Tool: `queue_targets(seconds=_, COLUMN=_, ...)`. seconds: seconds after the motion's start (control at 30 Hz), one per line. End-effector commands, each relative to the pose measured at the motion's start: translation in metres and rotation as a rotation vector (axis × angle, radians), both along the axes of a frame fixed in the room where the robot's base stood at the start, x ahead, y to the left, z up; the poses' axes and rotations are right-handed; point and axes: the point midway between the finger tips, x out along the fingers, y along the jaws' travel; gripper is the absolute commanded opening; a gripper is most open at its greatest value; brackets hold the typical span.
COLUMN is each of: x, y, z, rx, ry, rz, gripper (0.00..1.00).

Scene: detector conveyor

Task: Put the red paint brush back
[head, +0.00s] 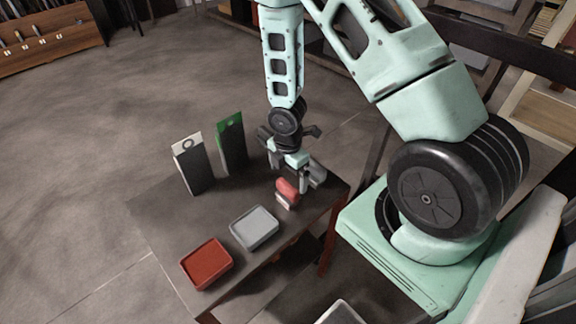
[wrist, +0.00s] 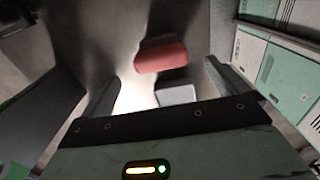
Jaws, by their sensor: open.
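A red block-like piece with a pale lower part, which I take to be the red paint brush (head: 287,188), is at the right end of the table, just below my gripper (head: 299,178). In the wrist view the red piece (wrist: 161,56) shows between and beyond the two spread fingers. My gripper is open, and I see no finger closed on it. Whether a finger touches it I cannot tell. A red tray (head: 207,264) and a grey tray (head: 254,228) lie along the table's front side.
A black box with a white top (head: 192,165) and a black box with a green top (head: 232,142) stand upright at the back of the table (head: 160,219). The tabletop between the boxes and trays is clear. Shelves (head: 40,38) stand far back left.

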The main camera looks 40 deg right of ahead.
Motion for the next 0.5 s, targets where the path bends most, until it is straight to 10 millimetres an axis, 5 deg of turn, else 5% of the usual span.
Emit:
queue_targets(seconds=0.37, x=0.0, y=0.001, z=0.041, rx=0.001, ry=-0.001, rz=-0.001, gripper=0.99)
queue_targets(seconds=0.5, x=0.003, y=0.016, z=0.06, rx=-0.005, ry=-0.012, rz=-0.044, gripper=0.99)
